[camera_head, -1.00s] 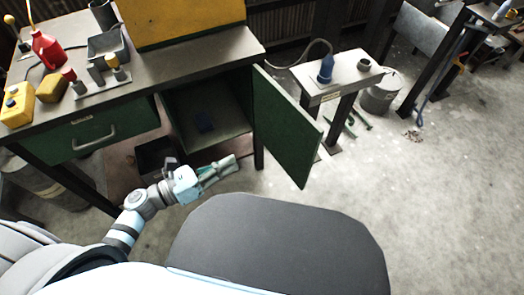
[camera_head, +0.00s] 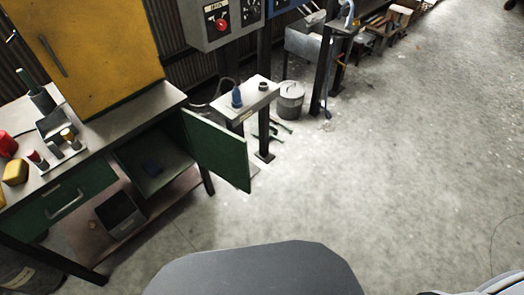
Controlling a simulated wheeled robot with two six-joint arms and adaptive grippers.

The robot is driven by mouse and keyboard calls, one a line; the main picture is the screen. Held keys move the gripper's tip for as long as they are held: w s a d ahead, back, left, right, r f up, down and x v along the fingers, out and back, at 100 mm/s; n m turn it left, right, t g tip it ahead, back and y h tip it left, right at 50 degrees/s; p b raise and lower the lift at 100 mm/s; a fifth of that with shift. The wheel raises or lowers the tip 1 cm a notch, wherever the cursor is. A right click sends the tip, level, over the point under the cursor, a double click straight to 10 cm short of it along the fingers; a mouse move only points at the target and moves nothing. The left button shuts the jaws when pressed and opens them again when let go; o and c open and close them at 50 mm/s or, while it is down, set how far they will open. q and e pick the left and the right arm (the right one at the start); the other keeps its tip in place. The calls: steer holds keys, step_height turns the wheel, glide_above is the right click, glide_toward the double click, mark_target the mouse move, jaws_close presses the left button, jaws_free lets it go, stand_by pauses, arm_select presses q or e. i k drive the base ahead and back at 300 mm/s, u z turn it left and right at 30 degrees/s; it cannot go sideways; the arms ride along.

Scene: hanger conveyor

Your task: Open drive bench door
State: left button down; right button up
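The drive bench (camera_head: 112,123) stands at the left, with a grey top and a green front. Its green door (camera_head: 217,150) stands wide open, swung out to the right of the cabinet. A closed green drawer with a grey handle (camera_head: 65,205) is left of the compartment. Neither of my grippers is in the picture, and nothing of mine touches the door.
A yellow cabinet (camera_head: 90,50) stands on the bench. A small stand (camera_head: 252,97) holding a blue item (camera_head: 237,97) is behind the door. A bucket (camera_head: 290,100) stands beyond it. A dark bin (camera_head: 118,213) sits on the lower shelf. The floor (camera_head: 400,170) at the right is clear.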

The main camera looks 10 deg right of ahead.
mark_target(221, 151)
steer(key=z, duration=1.25)
steer(key=i, duration=1.85)
